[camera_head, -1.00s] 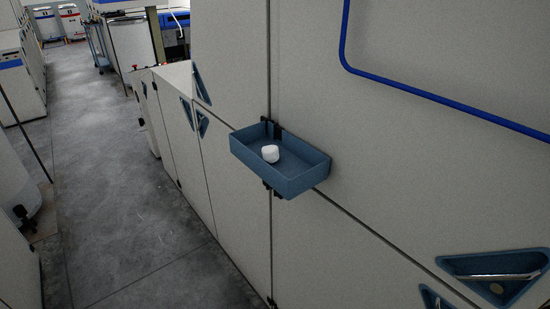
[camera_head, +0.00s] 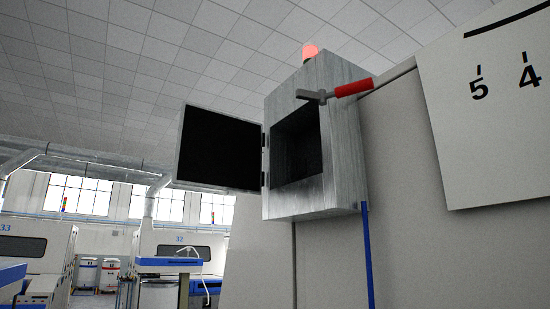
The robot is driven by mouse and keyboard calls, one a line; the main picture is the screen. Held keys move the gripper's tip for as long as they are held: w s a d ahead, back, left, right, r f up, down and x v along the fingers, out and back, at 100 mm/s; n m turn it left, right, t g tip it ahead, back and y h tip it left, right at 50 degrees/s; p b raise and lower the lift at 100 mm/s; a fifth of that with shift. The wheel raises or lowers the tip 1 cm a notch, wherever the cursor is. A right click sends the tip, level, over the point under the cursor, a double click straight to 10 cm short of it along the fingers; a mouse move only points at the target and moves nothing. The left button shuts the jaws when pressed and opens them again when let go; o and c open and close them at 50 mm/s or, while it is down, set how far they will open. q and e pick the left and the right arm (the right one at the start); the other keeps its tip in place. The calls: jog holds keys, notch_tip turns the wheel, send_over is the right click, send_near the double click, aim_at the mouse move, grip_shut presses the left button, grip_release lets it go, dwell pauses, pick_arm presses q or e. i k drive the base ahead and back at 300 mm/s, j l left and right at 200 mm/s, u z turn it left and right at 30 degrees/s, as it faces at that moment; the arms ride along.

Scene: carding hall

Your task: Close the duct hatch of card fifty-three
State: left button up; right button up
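The duct hatch (camera_head: 220,149) is a door with a dark inner face and a pale metal rim. It stands wide open, swung out to the left of a grey metal duct box (camera_head: 345,140). Hinges (camera_head: 264,160) join it to the left edge of the opening. The box's square opening (camera_head: 297,146) is uncovered and dark inside. No card number fifty-three is readable here. Neither of my grippers is in view.
A lit red lamp (camera_head: 310,51) sits on the box. A rod with a red grip (camera_head: 354,88) crosses before its upper right. A white panel marked 5 and 4 (camera_head: 500,120) is at right. A blue pipe (camera_head: 367,250) runs below. Machines marked 33 (camera_head: 35,255) and 32 stand behind.

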aim_at(215, 150)
jog(key=i+j+z, duration=0.1)
jog(key=z, duration=0.3)
jog(key=i+j+z, duration=0.1)
jog(key=j+z, duration=0.55)
jog(key=z, duration=0.15)
jog(key=j+z, duration=0.6)
jog(key=z, duration=0.2)
